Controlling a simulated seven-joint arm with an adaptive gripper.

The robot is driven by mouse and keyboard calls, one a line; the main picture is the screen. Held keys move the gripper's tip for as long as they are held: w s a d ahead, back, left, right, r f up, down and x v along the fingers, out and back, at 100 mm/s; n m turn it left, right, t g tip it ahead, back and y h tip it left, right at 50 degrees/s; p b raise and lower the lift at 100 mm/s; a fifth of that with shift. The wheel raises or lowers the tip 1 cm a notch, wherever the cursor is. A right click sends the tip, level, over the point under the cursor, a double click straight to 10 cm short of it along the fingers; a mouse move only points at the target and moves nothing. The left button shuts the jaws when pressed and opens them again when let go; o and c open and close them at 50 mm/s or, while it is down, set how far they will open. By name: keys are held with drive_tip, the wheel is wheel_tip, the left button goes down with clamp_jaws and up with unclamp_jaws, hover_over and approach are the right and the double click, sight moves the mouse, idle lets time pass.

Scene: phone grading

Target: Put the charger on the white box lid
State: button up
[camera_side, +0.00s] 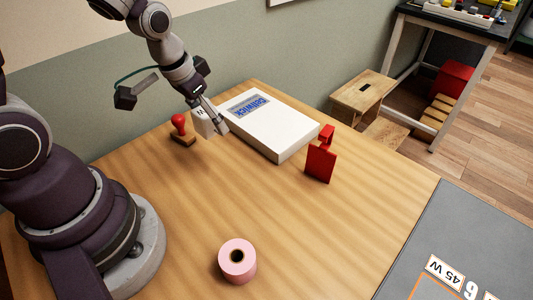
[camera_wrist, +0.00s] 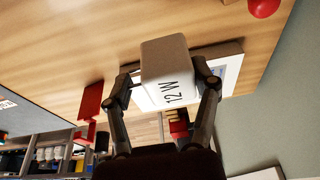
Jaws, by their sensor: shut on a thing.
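A white charger (camera_side: 202,123) is held in my gripper (camera_side: 214,118) at the left edge of the white box. In the wrist view the charger (camera_wrist: 166,58) sits between both fingers and shows the marking "12 W". The white box (camera_side: 277,127) lies flat on the table, and its lid bears a blue printed label (camera_side: 249,105). Part of the lid shows behind the charger in the wrist view (camera_wrist: 226,76). I cannot tell how high the charger is or whether it touches the table or the box.
A red-knobbed stamp (camera_side: 180,127) stands left of the charger. A red stand (camera_side: 321,161) is by the box's near right corner. A pink tape roll (camera_side: 238,260) is at the front. A grey mat (camera_side: 451,222) marked "45 W" lies at right. The middle of the table is clear.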

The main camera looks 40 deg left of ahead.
hover_over(268, 113)
drive_tip(key=s, duration=0.1)
drive_tip(key=shift+f, duration=2.5)
drive_tip(key=shift+f, duration=0.1)
drive_tip(key=o, duration=1.2)
